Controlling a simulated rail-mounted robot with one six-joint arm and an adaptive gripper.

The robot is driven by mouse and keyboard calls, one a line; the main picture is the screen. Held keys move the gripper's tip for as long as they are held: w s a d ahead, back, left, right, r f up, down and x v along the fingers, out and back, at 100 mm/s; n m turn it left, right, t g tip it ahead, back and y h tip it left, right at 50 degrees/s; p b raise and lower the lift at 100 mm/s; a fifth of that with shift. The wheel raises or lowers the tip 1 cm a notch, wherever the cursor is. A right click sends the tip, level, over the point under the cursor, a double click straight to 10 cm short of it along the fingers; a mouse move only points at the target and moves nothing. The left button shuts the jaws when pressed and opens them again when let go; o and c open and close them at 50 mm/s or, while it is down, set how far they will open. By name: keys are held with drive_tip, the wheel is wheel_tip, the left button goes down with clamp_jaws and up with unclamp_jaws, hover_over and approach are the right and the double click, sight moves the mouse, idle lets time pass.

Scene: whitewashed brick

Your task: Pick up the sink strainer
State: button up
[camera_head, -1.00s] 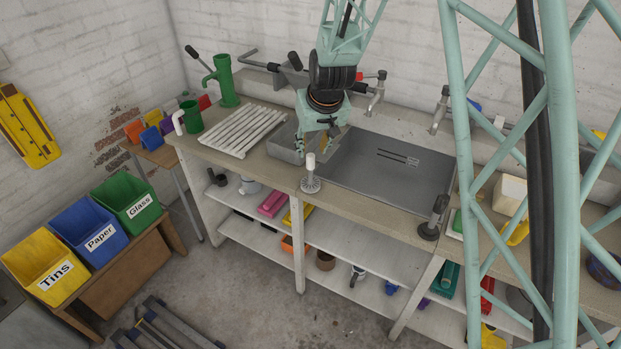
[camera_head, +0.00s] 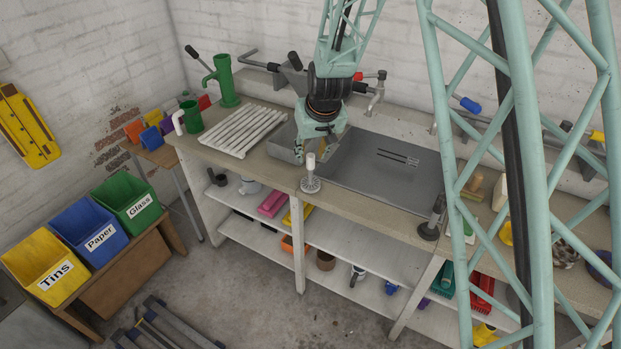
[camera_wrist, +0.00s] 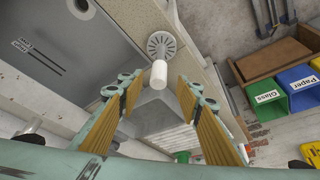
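The sink strainer (camera_head: 311,184) stands upright on the front edge of the counter, by the corner of the sink. It has a grey slotted disc and a white upright handle. In the wrist view its disc (camera_wrist: 161,44) and white handle (camera_wrist: 159,75) show just beyond the fingertips, between them across the picture. My gripper (camera_wrist: 160,92) is open, its two yellow-padded fingers apart with nothing held. In the head view my gripper (camera_head: 314,148) is above and slightly behind the strainer, over the sink corner; its fingers are partly hard to make out.
The grey sink (camera_head: 375,165) lies to the right, with a tap (camera_head: 376,95) behind it. A white draining rack (camera_head: 243,130) is to the left. A dark upright object (camera_head: 433,220) stands farther right on the counter. Labelled bins (camera_head: 92,230) stand at the lower left.

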sight(311, 156)
drive_tip(key=shift+x, duration=2.45)
drive_tip(key=shift+w+d, duration=0.1)
drive_tip(key=shift+c, duration=0.5)
clamp_jaws()
